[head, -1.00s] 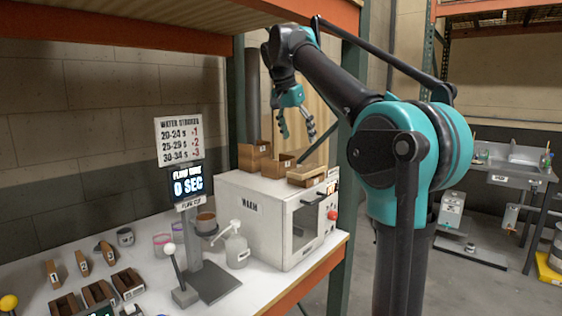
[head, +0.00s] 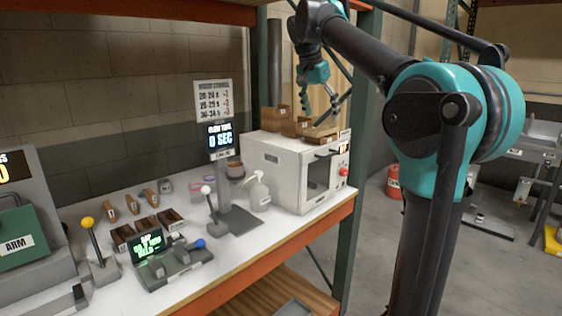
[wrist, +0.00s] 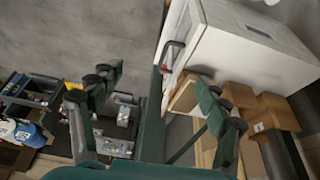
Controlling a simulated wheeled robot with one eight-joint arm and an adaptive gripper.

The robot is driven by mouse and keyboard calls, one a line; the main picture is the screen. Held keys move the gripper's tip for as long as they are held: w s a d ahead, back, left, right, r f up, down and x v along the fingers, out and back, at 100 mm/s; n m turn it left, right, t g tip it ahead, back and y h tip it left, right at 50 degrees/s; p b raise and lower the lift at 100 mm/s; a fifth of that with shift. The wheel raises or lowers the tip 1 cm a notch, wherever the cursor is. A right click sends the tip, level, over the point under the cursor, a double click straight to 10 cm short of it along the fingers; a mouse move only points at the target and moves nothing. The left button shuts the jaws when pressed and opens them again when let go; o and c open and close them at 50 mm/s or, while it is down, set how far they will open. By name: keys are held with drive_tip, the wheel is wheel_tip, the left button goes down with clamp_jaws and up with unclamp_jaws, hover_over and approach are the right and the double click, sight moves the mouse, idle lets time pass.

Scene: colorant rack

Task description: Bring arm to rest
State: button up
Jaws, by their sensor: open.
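In the wrist view, the two fingers of my gripper (wrist: 155,105) are spread wide apart. The right finger overlaps the wooden boxes (wrist: 240,97) in that picture; whether it touches them cannot be told, but the head view shows it apart.
The white box (head: 270,165) stands at the bench's right end, with wooden boxes (head: 272,119) on top. A flow-time stand (head: 222,175), a pump bottle (head: 259,192) and a lever panel (head: 168,262) share the bench (head: 300,228). A green rack post (head: 350,240) stands beside my arm.

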drive_tip(key=s+d+f+n+y, duration=0.1)
drive_tip(key=s+d+f, duration=0.15)
drive_tip(key=f, duration=0.65)
drive_tip(key=s+d+f+n, duration=0.1)
drive_tip(key=s+f+n, duration=0.15)
drive_tip(key=f, duration=0.55)
drive_tip(key=s+d+f+n+y, duration=0.1)
drive_tip(key=s+f, duration=0.2)
drive_tip(key=f, duration=0.6)
drive_tip(key=s+d+f+n+t+y, duration=0.1)
drive_tip(key=s+d+f+n, duration=0.1)
drive_tip(key=s+f, duration=1.5)
wheel_tip(320, 180, down, 3)
drive_tip(key=shift+s+d+f+n, duration=0.2)
drive_tip(key=shift+s+n, duration=0.2)
drive_tip(key=shift+n, duration=0.45)
